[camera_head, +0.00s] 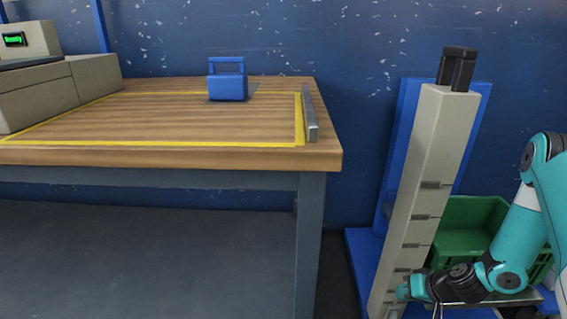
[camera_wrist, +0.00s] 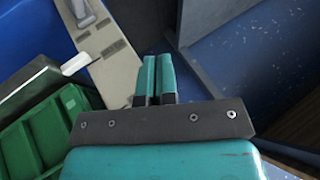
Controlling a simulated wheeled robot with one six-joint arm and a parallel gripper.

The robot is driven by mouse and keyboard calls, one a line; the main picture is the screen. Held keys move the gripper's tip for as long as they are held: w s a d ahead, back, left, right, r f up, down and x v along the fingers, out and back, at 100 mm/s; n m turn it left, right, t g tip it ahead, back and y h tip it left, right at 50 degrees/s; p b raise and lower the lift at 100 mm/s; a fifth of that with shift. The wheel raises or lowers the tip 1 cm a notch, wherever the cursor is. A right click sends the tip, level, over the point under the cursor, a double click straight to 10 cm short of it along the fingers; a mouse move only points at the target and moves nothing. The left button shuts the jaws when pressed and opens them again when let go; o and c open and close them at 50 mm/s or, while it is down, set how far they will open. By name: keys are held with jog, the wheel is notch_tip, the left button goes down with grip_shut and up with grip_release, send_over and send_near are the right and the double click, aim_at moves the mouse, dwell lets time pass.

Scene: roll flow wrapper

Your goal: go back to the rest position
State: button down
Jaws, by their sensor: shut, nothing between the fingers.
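My arm (camera_head: 525,230) is at the right of the head view, bent low in front of the beige column. My gripper (camera_wrist: 154,70) shows in the wrist view with its two teal fingers together and nothing between them. In the head view the wrist end is low beside the column's base, and the fingertips are hard to make out there.
A wooden workbench (camera_head: 180,155) with a yellow outline holds a blue block-like item (camera_head: 228,86) and a metal bar (camera_head: 309,115). A beige column (camera_head: 428,190) on a blue frame (camera_head: 481,110) stands right of it. A green crate (camera_head: 470,222) is behind my arm.

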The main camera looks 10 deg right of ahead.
jog(key=a+r+n+g+y, duration=0.1)
jog(key=a+r+n+g, duration=0.15)
jog(key=a+r, duration=0.7)
jog(key=a+r+n+g+y, duration=0.1)
jog(key=a+r+n, duration=0.35)
jog(key=r, duration=0.85)
jog(key=s+a+r+n+g+h, duration=0.1)
jog(key=s+a+r, duration=0.4)
jog(key=s+r, duration=0.45)
jog(key=s+a+r+n+g+h, duration=0.15)
jog(key=s+a+r, duration=0.45)
jog(key=s, duration=0.6)
notch_tip(320, 180, up, 30)
jog(key=w+p, duration=0.1)
jog(key=p, duration=2.9)
jog(key=shift+d, duration=0.15)
